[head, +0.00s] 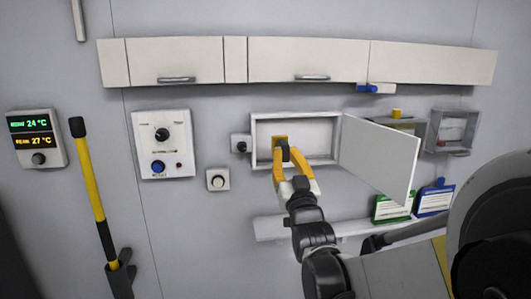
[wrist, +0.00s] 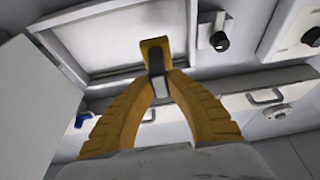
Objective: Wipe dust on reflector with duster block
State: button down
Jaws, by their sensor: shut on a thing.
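My gripper (head: 289,163) is shut on the duster block (head: 280,140), a yellow block with a dark grip part. The wrist view shows the duster block (wrist: 155,44) between the two yellow fingers of my gripper (wrist: 161,82). I hold it at the left part of the open wall box, in front of its pale back panel (head: 313,136), which looks like the reflector. The panel also shows in the wrist view (wrist: 110,42). I cannot tell whether the block touches the panel. No dust can be made out, and the block and fingers hide part of the panel.
The box's door (head: 377,160) stands open to the right. A shelf (head: 270,228) runs below, with a green container (head: 392,208) and a blue container (head: 434,200) at right. Wall cabinets (head: 305,60) hang above. A knob (head: 241,146) sits close left of the box.

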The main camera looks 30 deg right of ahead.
jog(key=shift+w, duration=0.1)
jog(key=shift+s+a, duration=0.25)
jog(key=shift+s, duration=0.55)
jog(key=shift+s+a, duration=0.2)
jog(key=shift+s, duration=0.55)
jog(key=shift+w, duration=0.1)
